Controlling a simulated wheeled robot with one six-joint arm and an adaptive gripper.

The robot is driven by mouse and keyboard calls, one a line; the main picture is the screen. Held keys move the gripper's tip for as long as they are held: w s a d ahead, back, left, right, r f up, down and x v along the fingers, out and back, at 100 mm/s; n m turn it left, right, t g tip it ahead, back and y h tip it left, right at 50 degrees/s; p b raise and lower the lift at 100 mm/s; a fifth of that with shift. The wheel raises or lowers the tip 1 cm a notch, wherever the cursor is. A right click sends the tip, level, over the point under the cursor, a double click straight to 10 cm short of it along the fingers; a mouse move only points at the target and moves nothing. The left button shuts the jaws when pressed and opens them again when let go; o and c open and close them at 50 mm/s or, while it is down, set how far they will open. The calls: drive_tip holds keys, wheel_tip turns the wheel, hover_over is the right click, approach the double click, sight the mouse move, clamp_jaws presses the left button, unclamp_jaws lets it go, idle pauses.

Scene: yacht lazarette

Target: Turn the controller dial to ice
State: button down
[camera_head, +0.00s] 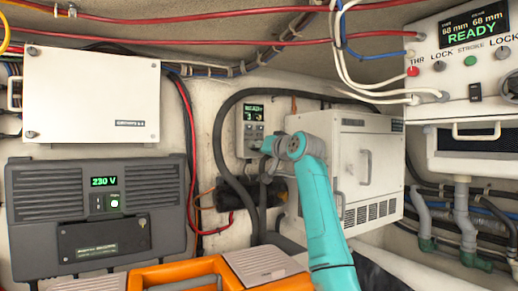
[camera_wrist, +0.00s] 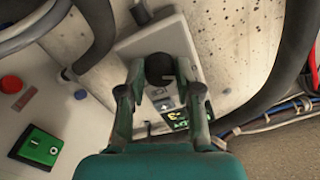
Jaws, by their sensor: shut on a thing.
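The controller (camera_head: 251,115) is a small pale grey box on the back wall, with a lit green display at its top whose reading is too small to be sure of. In the wrist view the controller (camera_wrist: 128,44) appears upside down, and its round black dial (camera_wrist: 160,66) sits between my fingertips. A short light mark shows on the dial's edge. My gripper (camera_wrist: 161,78) is shut on the dial, a finger on each side. In the head view my gripper (camera_head: 267,147) covers the lower part of the controller and hides the dial. The setting labels cannot be read.
A white cabinet (camera_head: 366,165) stands close to the right of the controller. A thick dark hose (camera_head: 219,140) curves past its left. A grey 230 V unit (camera_head: 95,215) is at left, and an orange case (camera_head: 180,271) is below. A READY panel (camera_head: 465,60) hangs upper right.

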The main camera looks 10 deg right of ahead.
drive_tip(key=shift+r+m, duration=0.1)
drive_tip(key=shift+m, duration=8.7)
drive_tip(key=c, duration=0.8)
unclamp_jaws()
